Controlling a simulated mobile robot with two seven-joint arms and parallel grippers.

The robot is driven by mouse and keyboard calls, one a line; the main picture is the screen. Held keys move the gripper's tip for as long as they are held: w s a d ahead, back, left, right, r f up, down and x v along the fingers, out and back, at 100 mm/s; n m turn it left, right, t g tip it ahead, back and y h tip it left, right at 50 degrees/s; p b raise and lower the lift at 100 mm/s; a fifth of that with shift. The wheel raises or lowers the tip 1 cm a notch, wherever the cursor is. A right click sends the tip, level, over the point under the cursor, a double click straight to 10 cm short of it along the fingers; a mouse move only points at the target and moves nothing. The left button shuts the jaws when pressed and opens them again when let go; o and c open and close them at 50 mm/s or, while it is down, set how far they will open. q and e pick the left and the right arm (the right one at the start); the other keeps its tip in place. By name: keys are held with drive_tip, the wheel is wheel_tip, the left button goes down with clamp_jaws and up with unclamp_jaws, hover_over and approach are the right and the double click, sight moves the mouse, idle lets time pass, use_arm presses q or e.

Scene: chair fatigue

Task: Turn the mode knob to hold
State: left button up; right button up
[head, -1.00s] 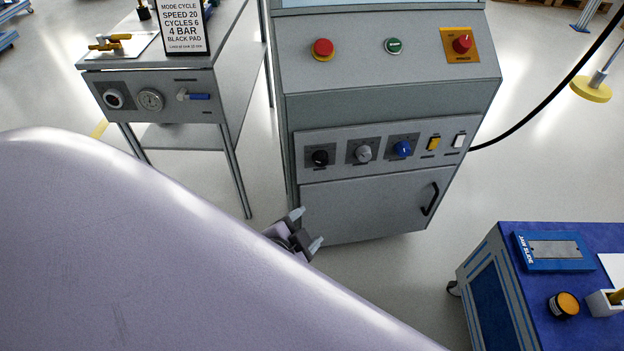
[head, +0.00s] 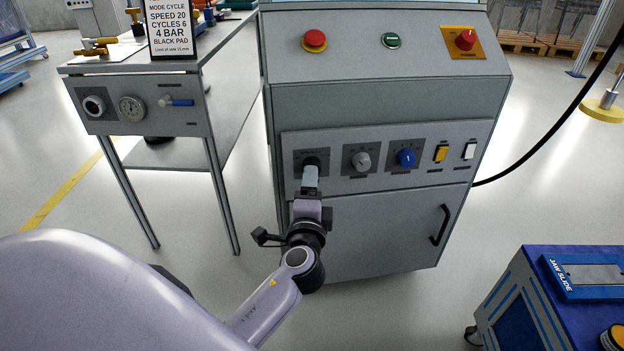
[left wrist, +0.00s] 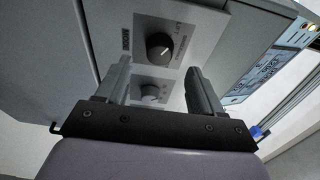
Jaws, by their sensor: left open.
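The grey machine cabinet (head: 390,100) carries a knob panel with a black knob (head: 311,161) at its left, a grey knob (head: 361,161) in the middle and a blue knob (head: 406,157) at the right. I cannot read their labels in the head view. My left gripper (head: 311,176) is in front of the black knob and partly hides it. In the left wrist view, my open left gripper (left wrist: 158,80) has two spread fingers with nothing held. My right gripper is not in view.
A yellow switch (head: 441,153) and a white switch (head: 468,151) sit right of the knobs. A side table (head: 140,85) stands left, a blue cart (head: 530,320) lower right.

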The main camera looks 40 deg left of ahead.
sight(312, 161)
use_arm(q)
drive_tip(key=shift+b+x, duration=0.3)
drive_tip(key=shift+x, duration=2.3)
drive_tip(key=c, duration=1)
